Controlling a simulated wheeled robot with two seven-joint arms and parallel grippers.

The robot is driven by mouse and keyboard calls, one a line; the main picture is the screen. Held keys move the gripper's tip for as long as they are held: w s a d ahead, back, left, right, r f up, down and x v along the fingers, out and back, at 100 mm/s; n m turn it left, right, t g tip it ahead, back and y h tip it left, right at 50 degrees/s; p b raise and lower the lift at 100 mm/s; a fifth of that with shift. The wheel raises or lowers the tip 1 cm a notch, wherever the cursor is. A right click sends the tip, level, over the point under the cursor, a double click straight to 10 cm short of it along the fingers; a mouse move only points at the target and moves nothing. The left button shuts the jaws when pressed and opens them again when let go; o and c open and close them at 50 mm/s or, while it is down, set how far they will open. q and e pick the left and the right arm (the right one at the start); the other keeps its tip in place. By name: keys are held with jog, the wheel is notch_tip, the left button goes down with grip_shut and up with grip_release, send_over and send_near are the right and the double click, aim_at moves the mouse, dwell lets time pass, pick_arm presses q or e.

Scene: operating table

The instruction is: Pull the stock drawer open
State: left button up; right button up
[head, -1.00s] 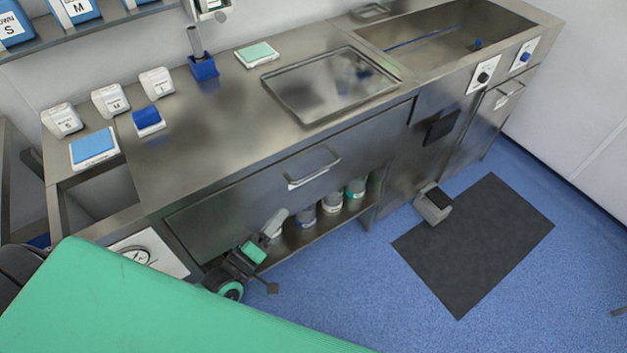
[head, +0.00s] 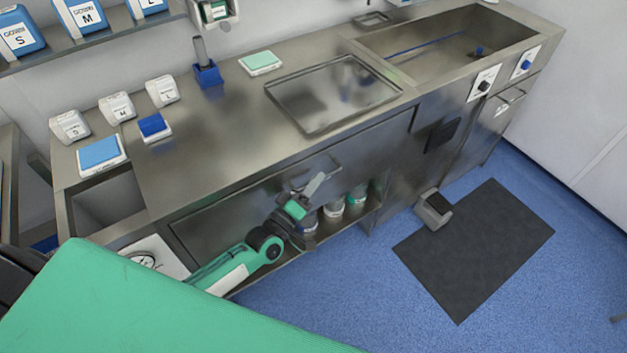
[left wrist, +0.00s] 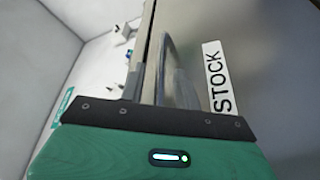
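The stock drawer (head: 372,142) is the wide steel front under the counter, and it looks closed in the head view. Its bar handle (head: 329,163) is partly hidden behind my left gripper (head: 314,187). In the left wrist view, the white STOCK label (left wrist: 218,76) is on the steel front, to the right of the handle (left wrist: 164,62). My left gripper (left wrist: 158,88) is at the handle there, with its fingers apart on either side of the bar. I cannot tell whether they touch it. My right gripper is not in view.
Several bottles (head: 334,206) stand on the open shelf below the drawer. A steel tray (head: 313,121) lies on the counter above. A green-covered surface (head: 160,310) fills the lower left.

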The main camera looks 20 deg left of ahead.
pick_arm(q)
jog(key=shift+w, duration=0.15)
jog(key=shift+c, duration=0.2)
grip_shut()
jog(key=shift+d, duration=0.15)
